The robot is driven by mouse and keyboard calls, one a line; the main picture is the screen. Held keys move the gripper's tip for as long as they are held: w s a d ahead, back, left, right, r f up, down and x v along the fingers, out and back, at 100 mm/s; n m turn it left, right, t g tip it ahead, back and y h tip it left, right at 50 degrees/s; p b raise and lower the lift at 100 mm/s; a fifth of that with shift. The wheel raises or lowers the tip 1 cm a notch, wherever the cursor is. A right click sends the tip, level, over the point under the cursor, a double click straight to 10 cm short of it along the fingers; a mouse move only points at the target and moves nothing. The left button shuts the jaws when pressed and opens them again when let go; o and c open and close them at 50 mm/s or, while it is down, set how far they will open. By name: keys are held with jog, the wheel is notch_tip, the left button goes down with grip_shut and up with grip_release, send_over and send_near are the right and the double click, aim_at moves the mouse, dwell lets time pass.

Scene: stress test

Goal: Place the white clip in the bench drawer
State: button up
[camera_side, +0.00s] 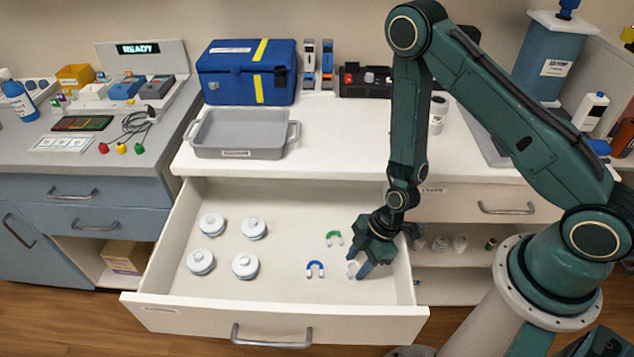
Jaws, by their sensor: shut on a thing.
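The bench drawer (178,283) is pulled open, and its inside faces up. My gripper (356,270) points down into the right part of the drawer. It is shut on the white clip (351,268), which shows small and pale between the fingertips and is partly hidden by them. The clip is at or just above the drawer floor; I cannot tell whether it touches. A blue clip (315,268) lies just left of my gripper, and a green clip (334,238) lies farther back.
Several white round lidded pieces (245,265) stand in the drawer's left half. The drawer's right wall is close to my gripper. A grey tray (240,135) and a blue case (247,72) stand on the bench above. Free floor shows in the drawer's middle.

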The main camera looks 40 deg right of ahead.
jog(key=o, duration=0.9)
jog(key=shift+v, duration=6.1)
jog(key=shift+r, duration=0.1)
jog(key=d+r+m+t+h, duration=0.25)
jog(key=r+m, duration=0.35)
jog(key=r, duration=1.3)
jog(key=shift+s+d+r+m+t+h, duration=0.25)
jog(key=shift+s+d+r+m, duration=0.3)
jog(key=shift+s+r+m, duration=1.05)
jog(key=shift+s+d+r+m+t+h, duration=0.25)
jog(key=shift+s+d+r+m, duration=0.55)
jog(key=shift+s+r, duration=1.45)
jog(key=shift+s+d+r+m+t+h, duration=0.25)
jog(key=shift+s+d+r+m, duration=0.1)
jog(key=shift+s+r+m, duration=1.3)
